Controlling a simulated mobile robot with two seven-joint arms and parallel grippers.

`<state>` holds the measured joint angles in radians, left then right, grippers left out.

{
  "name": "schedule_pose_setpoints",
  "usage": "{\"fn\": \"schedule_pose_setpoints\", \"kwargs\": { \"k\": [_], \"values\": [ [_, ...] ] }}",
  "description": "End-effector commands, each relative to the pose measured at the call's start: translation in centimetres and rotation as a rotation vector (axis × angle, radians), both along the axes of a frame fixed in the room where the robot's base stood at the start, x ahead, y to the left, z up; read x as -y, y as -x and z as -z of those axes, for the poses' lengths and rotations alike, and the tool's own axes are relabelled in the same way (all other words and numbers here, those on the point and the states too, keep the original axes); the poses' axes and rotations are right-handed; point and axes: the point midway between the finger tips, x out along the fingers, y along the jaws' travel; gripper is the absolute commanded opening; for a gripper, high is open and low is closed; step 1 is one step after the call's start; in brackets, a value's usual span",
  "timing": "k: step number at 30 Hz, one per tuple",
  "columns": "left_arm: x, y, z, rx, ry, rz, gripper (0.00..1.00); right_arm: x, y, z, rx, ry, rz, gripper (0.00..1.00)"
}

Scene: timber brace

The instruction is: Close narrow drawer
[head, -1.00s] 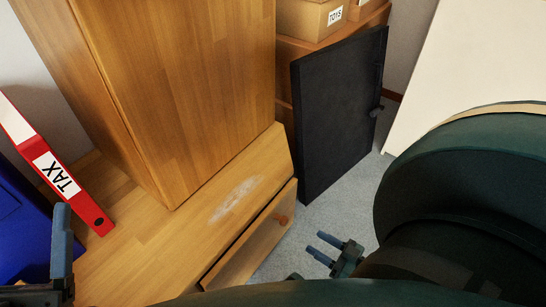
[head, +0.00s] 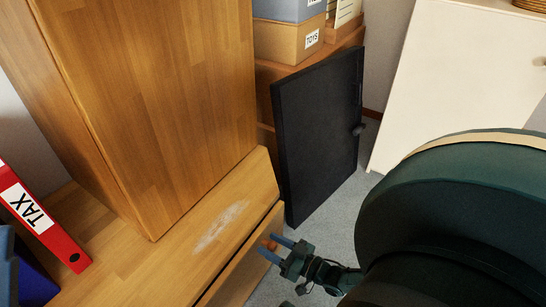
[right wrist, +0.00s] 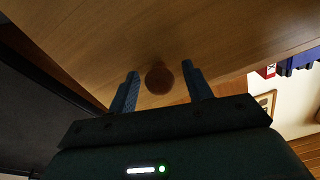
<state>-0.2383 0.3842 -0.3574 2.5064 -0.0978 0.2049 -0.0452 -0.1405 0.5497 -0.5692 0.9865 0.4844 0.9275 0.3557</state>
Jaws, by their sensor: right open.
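The narrow drawer (head: 246,272) is under the wooden desk top, and its front stands out from the desk edge. Its round wooden knob (head: 269,244) also shows in the right wrist view (right wrist: 159,79). My right gripper (head: 272,246) is open, with its two blue fingers on either side of the knob. In the right wrist view, gaps show between the knob and both fingers.
A tall wooden cabinet (head: 150,110) stands on the desk top (head: 165,262), beside a red TAX binder (head: 40,222). A black panel (head: 320,130) stands behind the drawer. A TOYS box (head: 290,40) is at the back. Grey floor shows to the right.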

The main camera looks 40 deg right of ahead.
Motion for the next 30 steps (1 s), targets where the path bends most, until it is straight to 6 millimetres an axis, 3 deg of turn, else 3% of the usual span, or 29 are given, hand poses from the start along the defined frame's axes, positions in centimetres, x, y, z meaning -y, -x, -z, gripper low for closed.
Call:
{"fn": "schedule_pose_setpoints", "kwargs": {
  "k": [8, 26, 30],
  "values": [
    [-0.03, 0.03, -0.15, 0.007, -0.001, -0.002, 0.75, -0.07, -0.11, -0.02, 0.000, 0.000, 0.000, 0.49],
    [-0.06, -0.02, -0.09, 0.003, -0.002, -0.003, 0.75, -0.05, -0.07, -0.01, 0.001, 0.001, -0.001, 0.00],
    [-0.06, -0.03, -0.05, 0.002, -0.003, -0.003, 0.75, -0.06, -0.06, 0.00, 0.000, 0.001, -0.001, 0.00]
  ]
}}
